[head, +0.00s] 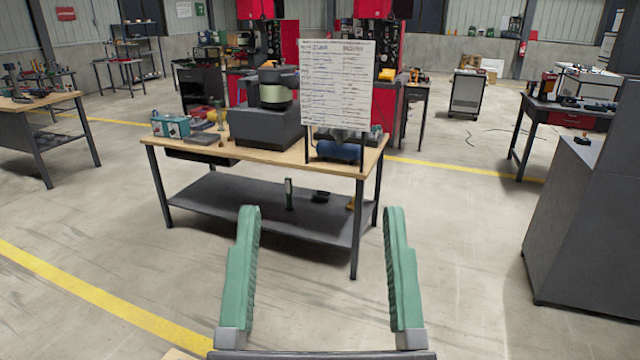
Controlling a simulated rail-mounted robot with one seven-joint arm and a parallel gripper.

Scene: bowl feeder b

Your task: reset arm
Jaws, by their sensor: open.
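The rest of my arm is mostly out of the picture.
The bench carries a dark bowl feeder (272,88) on a grey block, a whiteboard (337,84) on posts, a teal box (171,126) and a blue cylinder (338,151). A grey cabinet (575,225) stands at right. The floor around the bench is clear.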

